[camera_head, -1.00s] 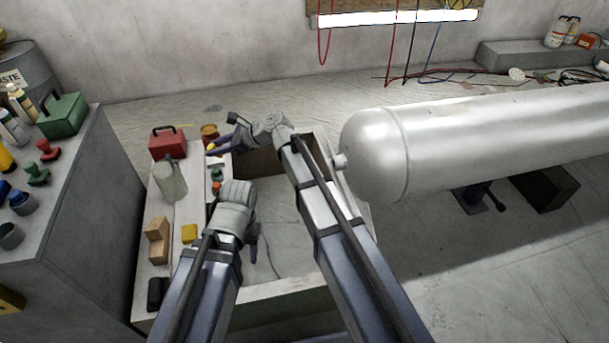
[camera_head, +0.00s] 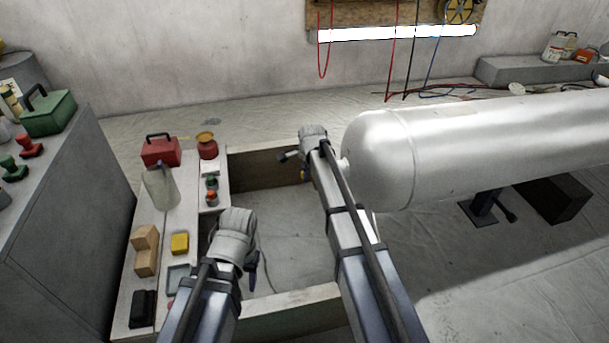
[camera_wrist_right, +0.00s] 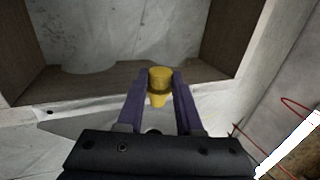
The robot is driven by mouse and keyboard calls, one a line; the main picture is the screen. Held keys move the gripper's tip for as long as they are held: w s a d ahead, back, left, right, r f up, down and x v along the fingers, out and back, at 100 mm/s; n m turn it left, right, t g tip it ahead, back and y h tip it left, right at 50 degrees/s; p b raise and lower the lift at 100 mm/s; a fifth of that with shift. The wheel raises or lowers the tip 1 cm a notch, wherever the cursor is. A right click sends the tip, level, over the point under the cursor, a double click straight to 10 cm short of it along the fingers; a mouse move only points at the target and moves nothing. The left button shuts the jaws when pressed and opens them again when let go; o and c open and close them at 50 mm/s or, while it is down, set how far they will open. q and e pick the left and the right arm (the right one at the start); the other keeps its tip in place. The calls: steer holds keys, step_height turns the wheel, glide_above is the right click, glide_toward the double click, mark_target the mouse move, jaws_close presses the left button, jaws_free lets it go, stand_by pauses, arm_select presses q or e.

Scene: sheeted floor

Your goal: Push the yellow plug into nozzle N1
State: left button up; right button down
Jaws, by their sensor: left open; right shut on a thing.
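My right gripper (camera_head: 290,157) is at the left end of the white tank (camera_head: 385,150), beside a short stub nozzle (camera_head: 344,163); no label is readable on it. The right wrist view shows my right gripper (camera_wrist_right: 160,95) shut on the yellow plug (camera_wrist_right: 160,80), held between the two purple fingers with its narrower end toward the camera.
The wooden-walled box (camera_head: 290,305) lies below both arms. The shelf on its left (camera_head: 185,215) carries a red case (camera_head: 160,151), a jug (camera_head: 159,188), wooden blocks (camera_head: 146,250) and a yellow block (camera_head: 180,243). A grey cabinet (camera_head: 70,220) stands further left.

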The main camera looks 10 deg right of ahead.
steer(key=shift+r, duration=0.1)
steer(key=shift+w+r+p, duration=0.1)
steer(key=shift+p, duration=0.25)
steer(key=shift+d+g, duration=0.3)
steer(key=shift+d, duration=2.6)
steer(key=shift+d, duration=1.55)
steer(key=shift+c, duration=2.4)
jaws_free()
